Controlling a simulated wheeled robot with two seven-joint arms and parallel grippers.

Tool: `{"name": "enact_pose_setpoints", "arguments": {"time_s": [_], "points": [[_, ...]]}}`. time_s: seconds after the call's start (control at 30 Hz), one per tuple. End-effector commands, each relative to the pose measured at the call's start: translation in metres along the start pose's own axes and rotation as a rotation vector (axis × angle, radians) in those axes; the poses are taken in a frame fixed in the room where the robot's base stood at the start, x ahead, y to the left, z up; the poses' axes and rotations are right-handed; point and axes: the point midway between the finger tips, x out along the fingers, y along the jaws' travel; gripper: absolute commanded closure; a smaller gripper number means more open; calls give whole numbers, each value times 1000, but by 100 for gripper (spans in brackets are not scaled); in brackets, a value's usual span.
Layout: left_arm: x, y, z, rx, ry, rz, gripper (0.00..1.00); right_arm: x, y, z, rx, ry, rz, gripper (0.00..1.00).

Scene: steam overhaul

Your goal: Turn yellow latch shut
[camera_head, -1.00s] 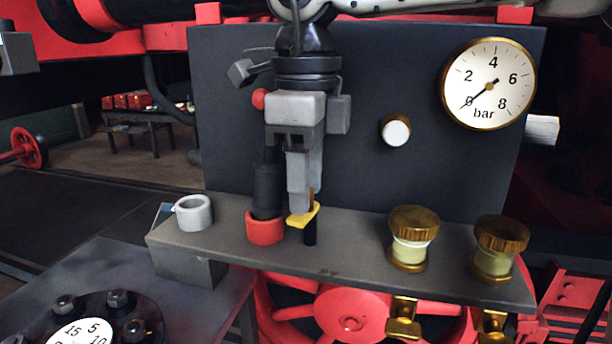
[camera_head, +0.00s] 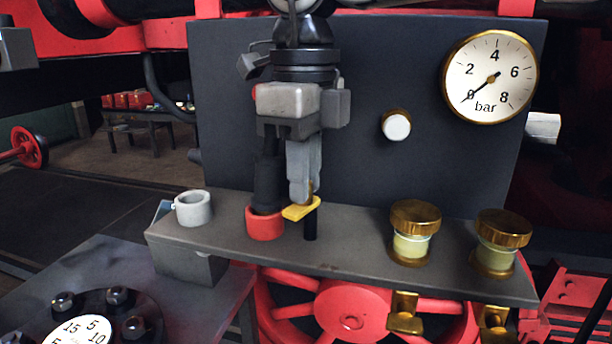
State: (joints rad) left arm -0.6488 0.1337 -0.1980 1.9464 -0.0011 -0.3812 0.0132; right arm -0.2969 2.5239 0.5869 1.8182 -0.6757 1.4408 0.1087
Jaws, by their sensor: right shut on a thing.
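A dark cylinder (camera_head: 267,189) stands upright in that ring. My right gripper (camera_head: 302,194) comes down from above, its grey fingers at the latch, shut on its small brass upright, which they mostly cover. I cannot tell whether the latch touches the ring or cylinder. My left gripper is not in view.
The grey shelf (camera_head: 345,250) also carries an empty light-grey ring (camera_head: 194,210) at left and two brass-capped fittings (camera_head: 413,232) (camera_head: 500,243) at right. A dark panel (camera_head: 400,180) stands behind, with a white knob (camera_head: 396,126) and a pressure gauge (camera_head: 490,77). The shelf between post and fittings is clear.

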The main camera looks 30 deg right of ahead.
Motion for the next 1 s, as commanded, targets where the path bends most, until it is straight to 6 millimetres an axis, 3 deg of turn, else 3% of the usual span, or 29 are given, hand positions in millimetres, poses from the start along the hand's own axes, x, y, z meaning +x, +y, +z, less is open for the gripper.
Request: {"name": "enact_pose_setpoints", "arguments": {"time_s": [0.6,1.0], "points": [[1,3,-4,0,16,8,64,-1,-3,6,559,-5,0,100],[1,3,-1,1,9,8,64,-2,-5,8,796,-7,0,100]]}}
